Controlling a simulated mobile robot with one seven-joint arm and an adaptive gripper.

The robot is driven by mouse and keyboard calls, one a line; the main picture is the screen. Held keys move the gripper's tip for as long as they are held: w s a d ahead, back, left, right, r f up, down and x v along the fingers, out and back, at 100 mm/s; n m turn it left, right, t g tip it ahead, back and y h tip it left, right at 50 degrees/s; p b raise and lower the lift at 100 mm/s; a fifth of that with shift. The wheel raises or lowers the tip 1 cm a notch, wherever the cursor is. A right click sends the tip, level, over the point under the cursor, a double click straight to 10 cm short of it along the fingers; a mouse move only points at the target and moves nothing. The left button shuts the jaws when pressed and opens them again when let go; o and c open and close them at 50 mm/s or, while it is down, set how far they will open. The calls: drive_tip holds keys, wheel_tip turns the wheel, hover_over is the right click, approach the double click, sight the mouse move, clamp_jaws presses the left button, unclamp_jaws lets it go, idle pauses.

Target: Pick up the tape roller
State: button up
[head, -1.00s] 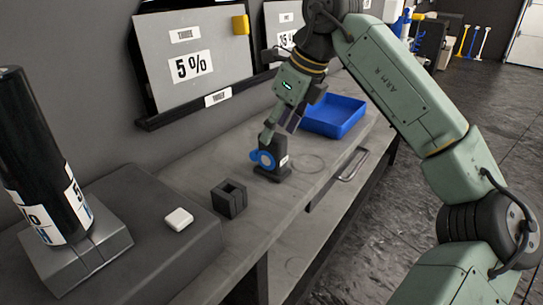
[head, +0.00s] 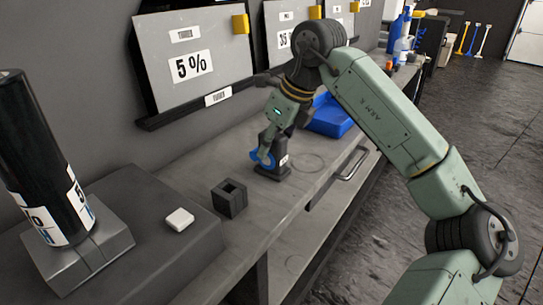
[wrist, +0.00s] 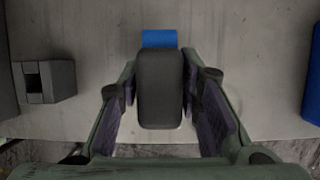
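The tape roller, with a blue wheel (head: 262,159) and a dark body, stands on the grey workbench. In the wrist view its dark block-like top (wrist: 160,92) is centred between my fingers, with blue (wrist: 160,38) showing beyond it. My gripper (head: 271,141) points down over the roller, and one finger covers part of it in the head view. In the wrist view my gripper (wrist: 165,88) is open, its fingers on either side of the body. A gap shows on the left; the right finger is close, and I cannot tell if it touches.
A hollow dark block (head: 229,198) stands on the bench (head: 188,164) nearer the camera. A blue tray (head: 333,118) lies just beyond my gripper. A white block (head: 179,219) and a black film roll (head: 40,150) are at the left. Sample panels (head: 195,55) line the wall.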

clamp_jaws()
drive_tip(key=shift+r, duration=0.15)
